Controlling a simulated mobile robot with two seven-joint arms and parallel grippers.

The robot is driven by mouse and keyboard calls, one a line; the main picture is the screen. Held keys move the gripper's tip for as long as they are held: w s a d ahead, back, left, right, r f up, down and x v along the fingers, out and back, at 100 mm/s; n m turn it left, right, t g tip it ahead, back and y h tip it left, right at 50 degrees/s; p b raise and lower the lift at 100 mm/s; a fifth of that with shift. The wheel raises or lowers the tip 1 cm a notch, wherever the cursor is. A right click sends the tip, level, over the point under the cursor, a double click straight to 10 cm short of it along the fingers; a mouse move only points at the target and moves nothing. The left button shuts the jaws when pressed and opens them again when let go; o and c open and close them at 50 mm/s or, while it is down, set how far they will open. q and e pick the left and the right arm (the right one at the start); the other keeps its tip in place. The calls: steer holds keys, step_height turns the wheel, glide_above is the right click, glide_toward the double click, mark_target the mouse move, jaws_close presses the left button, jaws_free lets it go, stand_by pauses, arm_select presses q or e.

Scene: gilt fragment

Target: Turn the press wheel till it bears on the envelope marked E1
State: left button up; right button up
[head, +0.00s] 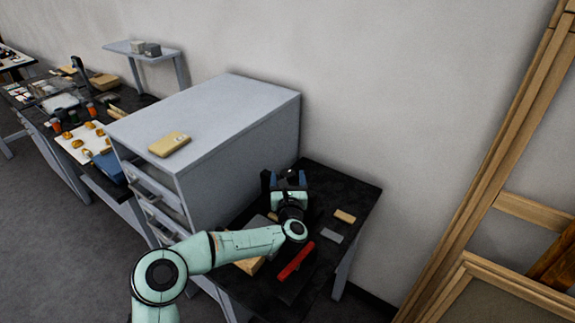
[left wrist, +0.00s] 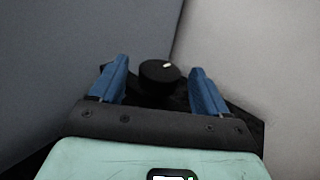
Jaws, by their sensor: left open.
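The press wheel (left wrist: 160,76), a round black knob with a small pale mark on top, shows in the left wrist view. My left gripper (left wrist: 159,66) is open, its blue fingers on either side of the wheel with gaps visible; I cannot tell whether they are level with it. In the head view my left gripper (head: 289,178) is over the back of the dark table, beside the grey cabinet, and covers most of the press. The envelope marked E1 cannot be made out. My right gripper is not in view.
The grey cabinet (head: 235,98) stands close left, a tan packet (head: 170,145) on top. On the dark table (head: 345,190) lie a red bar (head: 296,260), a grey block (head: 332,236) and a tan block (head: 345,215). The wall is close behind. Wooden frames lean at right.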

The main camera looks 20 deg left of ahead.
mark_target(287, 170)
arm_select(q)
steer(key=x, duration=0.1)
steer(key=p+x, duration=0.1)
steer(key=shift+w+a+r, duration=0.1)
steer(key=shift+w+r, duration=0.1)
steer(key=shift+w, duration=0.2)
steer(key=shift+w+a+f, duration=0.2)
steer(key=shift+w, duration=0.4)
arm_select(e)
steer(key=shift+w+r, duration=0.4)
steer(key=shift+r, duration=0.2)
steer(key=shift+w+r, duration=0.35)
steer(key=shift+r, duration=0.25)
arm_select(q)
steer(key=shift+s, duration=0.1)
